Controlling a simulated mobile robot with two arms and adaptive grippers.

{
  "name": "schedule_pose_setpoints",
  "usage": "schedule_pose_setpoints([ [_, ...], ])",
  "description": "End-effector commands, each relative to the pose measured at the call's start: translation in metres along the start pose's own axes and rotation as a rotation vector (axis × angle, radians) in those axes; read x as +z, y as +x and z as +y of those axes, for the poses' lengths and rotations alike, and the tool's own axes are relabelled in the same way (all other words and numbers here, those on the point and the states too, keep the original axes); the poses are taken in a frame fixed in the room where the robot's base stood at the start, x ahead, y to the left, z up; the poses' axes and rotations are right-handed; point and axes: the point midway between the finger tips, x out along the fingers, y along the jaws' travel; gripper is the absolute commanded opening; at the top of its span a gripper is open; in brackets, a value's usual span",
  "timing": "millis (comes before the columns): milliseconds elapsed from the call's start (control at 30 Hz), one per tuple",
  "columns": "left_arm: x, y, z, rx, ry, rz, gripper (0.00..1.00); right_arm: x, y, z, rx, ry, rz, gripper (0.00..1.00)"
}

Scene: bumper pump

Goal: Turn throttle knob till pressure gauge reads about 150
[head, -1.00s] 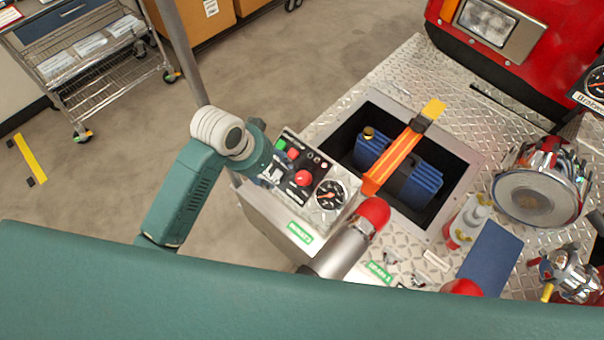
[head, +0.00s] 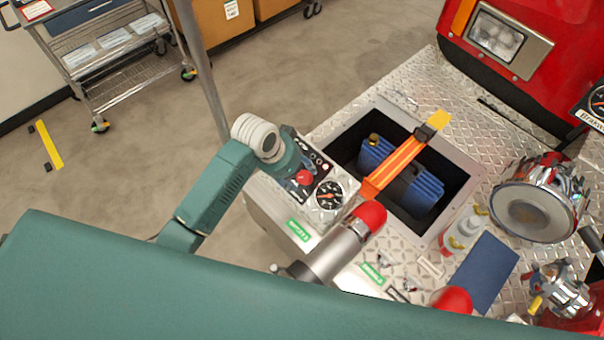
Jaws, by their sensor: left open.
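The control panel (head: 318,161) sits on the pump's near left corner. A red knob (head: 304,177) stands out on it; I cannot tell for certain that it is the throttle knob. The round black pressure gauge (head: 329,195) is just right of the red knob; its needle and numbers are too small to read surely. My left gripper (head: 290,180) is at the panel's left part, beside the red knob, largely hidden by my teal wrist. It is open, and I cannot tell whether it touches anything. My right gripper is not in view.
A silver pipe with a red cap (head: 369,216) stands close in front of the gauge. A grey pole (head: 205,75) rises behind my wrist. A recess with a blue battery (head: 400,178) and an orange strap (head: 395,168) lies right of the panel.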

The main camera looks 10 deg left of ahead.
Motion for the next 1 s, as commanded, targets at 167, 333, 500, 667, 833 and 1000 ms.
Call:
schedule_pose_setpoints([
  [167, -0.001, 0.026, 0.001, 0.002, -0.001, 0.000, 0.52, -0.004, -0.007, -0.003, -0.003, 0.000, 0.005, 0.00],
  [333, -0.001, 0.038, 0.000, -0.001, 0.000, 0.001, 0.52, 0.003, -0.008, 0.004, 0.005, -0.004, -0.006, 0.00],
  [500, 0.000, 0.041, 0.000, -0.001, 0.001, 0.001, 0.52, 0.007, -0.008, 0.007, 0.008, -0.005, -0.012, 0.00],
  [667, -0.001, 0.040, 0.000, -0.001, 0.001, 0.001, 0.44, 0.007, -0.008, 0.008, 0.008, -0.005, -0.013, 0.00],
  [833, 0.000, 0.040, 0.000, -0.001, 0.000, 0.001, 0.10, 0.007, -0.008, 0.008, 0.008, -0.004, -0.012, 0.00],
  [1000, 0.001, 0.040, -0.001, -0.002, 0.003, -0.001, 0.08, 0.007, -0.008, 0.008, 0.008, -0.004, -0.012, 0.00],
])
